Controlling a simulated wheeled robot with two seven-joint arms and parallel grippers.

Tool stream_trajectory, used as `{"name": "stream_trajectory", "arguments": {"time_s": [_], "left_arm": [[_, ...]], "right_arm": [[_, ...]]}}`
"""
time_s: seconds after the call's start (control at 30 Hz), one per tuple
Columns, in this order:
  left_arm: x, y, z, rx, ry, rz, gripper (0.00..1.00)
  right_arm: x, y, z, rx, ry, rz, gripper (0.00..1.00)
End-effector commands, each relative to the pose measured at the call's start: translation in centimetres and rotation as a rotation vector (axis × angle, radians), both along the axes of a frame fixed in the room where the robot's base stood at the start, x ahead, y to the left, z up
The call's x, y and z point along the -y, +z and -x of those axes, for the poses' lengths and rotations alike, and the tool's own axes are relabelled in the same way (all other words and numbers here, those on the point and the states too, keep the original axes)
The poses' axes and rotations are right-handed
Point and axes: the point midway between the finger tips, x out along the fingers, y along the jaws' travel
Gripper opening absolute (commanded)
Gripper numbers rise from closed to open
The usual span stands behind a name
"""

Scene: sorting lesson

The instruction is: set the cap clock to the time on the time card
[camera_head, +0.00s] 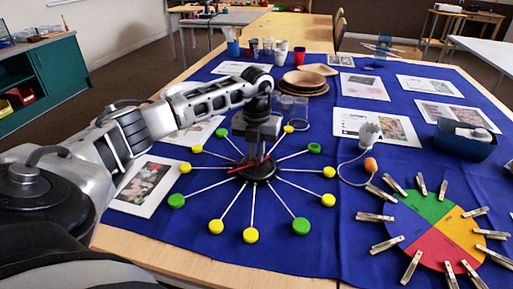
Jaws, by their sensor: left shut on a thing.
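The cap clock (251,236) lies on the blue cloth, a ring of yellow and green caps on thin white spokes around a dark hub (262,174). Red hands (240,168) show at the hub. My left gripper (257,154) points down over the hub and is shut, seemingly on a red hand; its fingers hide part of the hub and hands. Several printed cards lie on the cloth, but I cannot tell which is the time card. My right gripper is not in view.
A colour wheel (432,222) ringed with clothespins lies at right. Behind the clock stand clear cups (293,108) and stacked brown plates (305,84). A dark bin (462,141) stands at right. A bulb-like object (370,134) and orange ball (370,165) lie right of the clock.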

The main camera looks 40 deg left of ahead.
Motion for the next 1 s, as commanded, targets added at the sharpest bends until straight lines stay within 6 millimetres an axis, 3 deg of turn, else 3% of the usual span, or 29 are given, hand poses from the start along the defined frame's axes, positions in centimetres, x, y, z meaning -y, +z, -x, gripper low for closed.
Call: {"name": "stream_trajectory", "arguments": {"time_s": [0.73, 1.0], "left_arm": [[-0.01, 0.14, -0.06, 0.002, -0.696, 0.001, 0.0], [0.0, 0.07, -0.06, 0.002, -0.756, 0.001, 0.0]], "right_arm": [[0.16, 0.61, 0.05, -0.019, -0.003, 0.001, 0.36], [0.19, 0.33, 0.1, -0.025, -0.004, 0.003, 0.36]]}}
